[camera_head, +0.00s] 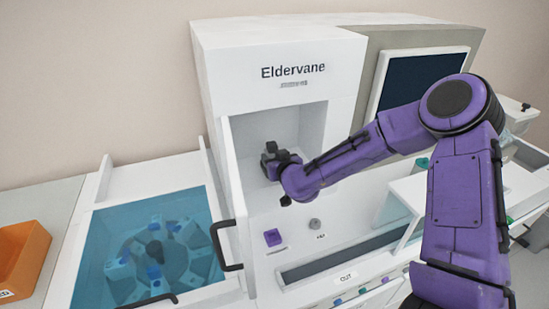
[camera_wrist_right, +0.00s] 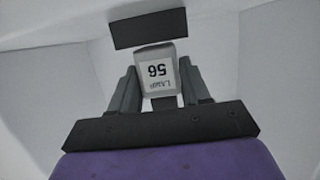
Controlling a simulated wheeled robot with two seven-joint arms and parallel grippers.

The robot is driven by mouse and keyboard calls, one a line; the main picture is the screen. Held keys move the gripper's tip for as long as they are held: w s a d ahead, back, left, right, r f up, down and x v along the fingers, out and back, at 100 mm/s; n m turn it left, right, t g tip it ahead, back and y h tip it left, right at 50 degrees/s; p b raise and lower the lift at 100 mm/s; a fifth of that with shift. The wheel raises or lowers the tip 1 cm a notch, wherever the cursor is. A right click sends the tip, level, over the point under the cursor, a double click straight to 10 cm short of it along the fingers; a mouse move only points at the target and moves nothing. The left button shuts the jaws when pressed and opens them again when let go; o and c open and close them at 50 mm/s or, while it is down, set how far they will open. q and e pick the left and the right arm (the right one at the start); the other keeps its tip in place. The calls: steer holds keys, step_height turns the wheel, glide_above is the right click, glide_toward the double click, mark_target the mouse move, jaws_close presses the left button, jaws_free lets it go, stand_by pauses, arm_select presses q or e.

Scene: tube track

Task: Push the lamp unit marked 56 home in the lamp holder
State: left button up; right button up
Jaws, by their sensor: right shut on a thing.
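The lamp unit marked 56 (camera_wrist_right: 157,72) is a light grey block with a white label, which reads upside down in the right wrist view. My right gripper (camera_wrist_right: 157,85) is shut on it, one dark finger on each side. A dark rectangular block (camera_wrist_right: 149,28), which looks like the lamp holder, is just beyond the unit's far end. I cannot tell how far the unit sits in it. In the head view my right gripper (camera_head: 270,161) is inside the open white bay of the Eldervane machine (camera_head: 258,107); the lamp unit is not clear there. My left gripper is not in view.
The bay's walls stand close around my right gripper. An open door with a black handle (camera_head: 226,246) is at its left. A purple piece (camera_head: 272,237) and a grey knob (camera_head: 315,224) sit in front. A blue-covered carousel (camera_head: 150,245) and orange bin (camera_head: 22,258) are farther left.

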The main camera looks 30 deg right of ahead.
steer(key=shift+f, duration=0.25)
stand_by(0.3)
steer(key=shift+f+b, duration=0.3)
steer(key=shift+f, duration=0.3)
stand_by(0.7)
steer(key=o, duration=1.3)
steer(key=b+v, duration=0.2)
steer(key=v, duration=0.8)
steer(key=shift+s+a, duration=0.1)
steer(key=shift+s, duration=0.15)
